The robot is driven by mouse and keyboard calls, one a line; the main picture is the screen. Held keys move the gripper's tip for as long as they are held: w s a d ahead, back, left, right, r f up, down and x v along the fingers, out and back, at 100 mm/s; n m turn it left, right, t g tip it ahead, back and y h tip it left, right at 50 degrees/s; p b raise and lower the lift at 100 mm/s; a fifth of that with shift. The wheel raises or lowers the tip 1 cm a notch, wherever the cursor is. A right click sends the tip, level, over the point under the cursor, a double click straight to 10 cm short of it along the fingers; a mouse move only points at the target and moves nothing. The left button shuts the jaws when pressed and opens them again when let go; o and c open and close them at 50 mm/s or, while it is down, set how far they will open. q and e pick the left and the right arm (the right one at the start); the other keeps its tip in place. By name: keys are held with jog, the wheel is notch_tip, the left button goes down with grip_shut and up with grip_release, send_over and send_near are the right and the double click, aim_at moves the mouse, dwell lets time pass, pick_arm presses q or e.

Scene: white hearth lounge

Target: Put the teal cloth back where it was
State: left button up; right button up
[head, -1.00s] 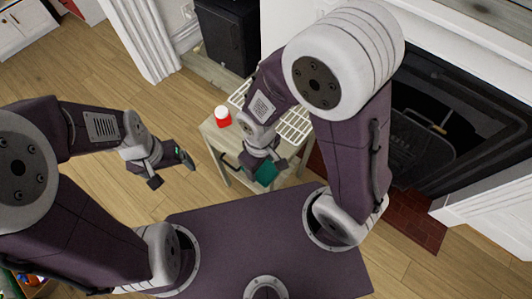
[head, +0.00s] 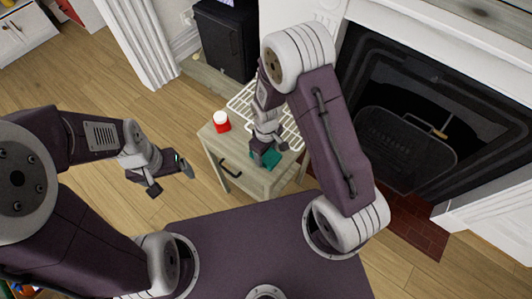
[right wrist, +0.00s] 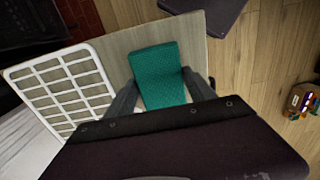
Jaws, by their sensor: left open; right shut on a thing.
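The teal cloth (head: 270,160) is over the top of the small pale wooden table (head: 222,143), near its front right part. My right gripper (head: 262,155) is shut on it from above. In the right wrist view the cloth (right wrist: 158,75) shows as a textured teal rectangle between the two fingers (right wrist: 160,100), over the pale table top (right wrist: 118,52). I cannot tell whether the cloth touches the table. My left gripper (head: 172,180) is open and empty, above the floor left of the table.
A white wire rack (head: 293,137) lies on the table behind and right of the cloth. A red jar with a white lid (head: 221,122) stands at the table's left corner. A black fireplace (head: 400,120) is on the right, a black speaker-like box (head: 228,40) behind.

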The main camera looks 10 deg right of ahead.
jog(key=shift+w+f, duration=0.1)
jog(key=shift+f, duration=0.15)
jog(key=o, duration=1.3)
